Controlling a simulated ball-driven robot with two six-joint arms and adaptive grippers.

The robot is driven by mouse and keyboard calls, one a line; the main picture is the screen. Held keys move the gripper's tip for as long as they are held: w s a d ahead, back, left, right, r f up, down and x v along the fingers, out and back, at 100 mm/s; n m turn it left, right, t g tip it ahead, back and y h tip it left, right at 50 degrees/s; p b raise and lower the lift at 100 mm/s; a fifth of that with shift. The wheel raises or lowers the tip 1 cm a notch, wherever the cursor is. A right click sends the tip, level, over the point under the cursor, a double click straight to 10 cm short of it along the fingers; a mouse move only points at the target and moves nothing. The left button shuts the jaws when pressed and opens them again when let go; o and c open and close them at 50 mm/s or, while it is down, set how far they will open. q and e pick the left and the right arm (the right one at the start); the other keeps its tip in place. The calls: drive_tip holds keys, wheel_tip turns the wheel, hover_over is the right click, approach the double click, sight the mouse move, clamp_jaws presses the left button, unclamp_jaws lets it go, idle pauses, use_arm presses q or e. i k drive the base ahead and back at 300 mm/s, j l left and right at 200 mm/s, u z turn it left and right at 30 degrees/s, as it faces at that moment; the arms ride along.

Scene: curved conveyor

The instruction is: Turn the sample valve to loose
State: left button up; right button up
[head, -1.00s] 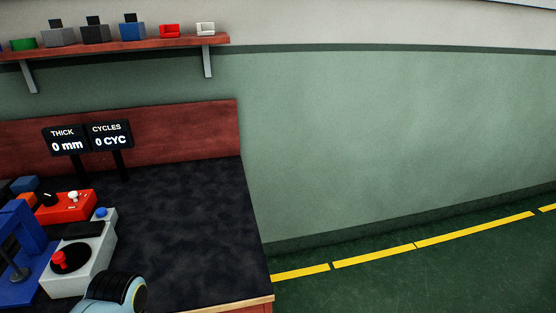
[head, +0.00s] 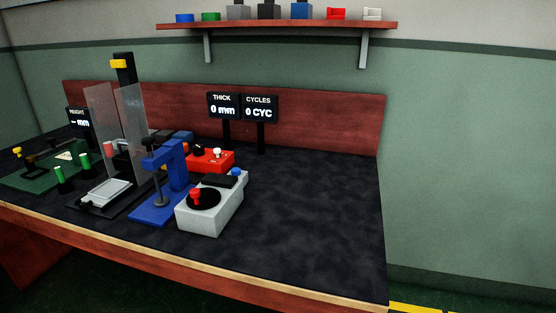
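No part in view is labelled as the sample valve, so I cannot tell which control it is. A red box (head: 222,166) on the bench carries a black knob (head: 198,149) and a white-topped knob (head: 217,152). In front of it, a light grey box (head: 210,220) carries a black disc with a red knob (head: 195,194) and a blue button (head: 236,171). The markings on these controls are too small to read. Neither gripper shows in the head view.
A blue clamp-like frame (head: 176,165) stands left of the grey box. Clear upright panels (head: 103,115) and green pegs (head: 85,165) stand further left. Two displays (head: 243,107) read 0 mm and 0 CYC. The dark bench top (head: 320,210) is clear at the right.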

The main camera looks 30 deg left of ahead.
sight(198, 151)
drive_tip(key=u, duration=1.35)
drive_tip(key=i+j+z, duration=0.1)
drive_tip(key=z, duration=0.4)
drive_tip(key=j+z, duration=0.35)
drive_tip(key=z, duration=0.15)
